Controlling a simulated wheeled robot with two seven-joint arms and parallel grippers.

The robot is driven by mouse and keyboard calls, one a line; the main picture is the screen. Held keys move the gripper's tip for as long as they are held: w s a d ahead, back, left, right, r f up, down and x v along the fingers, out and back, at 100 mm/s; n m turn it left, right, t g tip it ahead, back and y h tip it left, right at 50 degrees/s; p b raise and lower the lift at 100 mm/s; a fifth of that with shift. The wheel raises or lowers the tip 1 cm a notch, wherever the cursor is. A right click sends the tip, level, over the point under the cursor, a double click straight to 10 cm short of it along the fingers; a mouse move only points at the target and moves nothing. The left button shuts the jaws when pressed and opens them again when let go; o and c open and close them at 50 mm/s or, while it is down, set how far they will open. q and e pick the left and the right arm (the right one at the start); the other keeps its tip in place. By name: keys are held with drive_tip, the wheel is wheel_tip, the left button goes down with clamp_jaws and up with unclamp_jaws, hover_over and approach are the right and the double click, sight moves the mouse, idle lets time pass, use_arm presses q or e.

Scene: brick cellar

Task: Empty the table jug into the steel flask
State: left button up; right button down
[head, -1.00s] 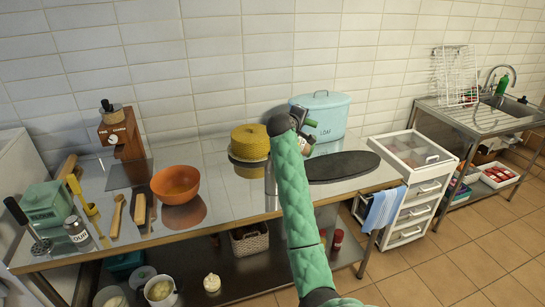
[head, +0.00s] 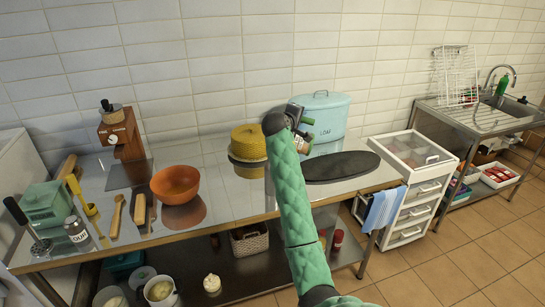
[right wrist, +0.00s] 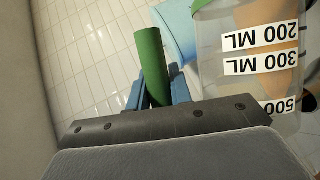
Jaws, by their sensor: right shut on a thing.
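My right gripper (right wrist: 158,92) is shut on the green handle (right wrist: 151,62) of a clear jug (right wrist: 232,88) in the right wrist view. The jug bears white labels reading 200 ML, 300 ML and 500, upside down in that view. What is inside it cannot be told. In the head view the right gripper (head: 300,138) is at the back of the table, in front of the blue bin, and the arm hides most of the jug. I cannot make out the steel flask clearly; the arm covers that part of the table. My left gripper is not in view.
The steel table (head: 229,203) holds an orange bowl (head: 175,183), a yellow woven container (head: 248,143), a blue loaf bin (head: 327,113) and a dark oval board (head: 341,166). A wooden grinder (head: 118,135) and utensils stand left. A drawer cart (head: 412,160) is to the right.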

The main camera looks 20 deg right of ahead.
drive_tip(key=shift+r, duration=0.1)
drive_tip(key=shift+w+a, duration=0.15)
drive_tip(key=shift+a, duration=0.15)
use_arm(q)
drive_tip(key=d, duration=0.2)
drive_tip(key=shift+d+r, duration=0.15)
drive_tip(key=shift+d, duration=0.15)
use_arm(e)
drive_tip(key=shift+d+r, duration=0.1)
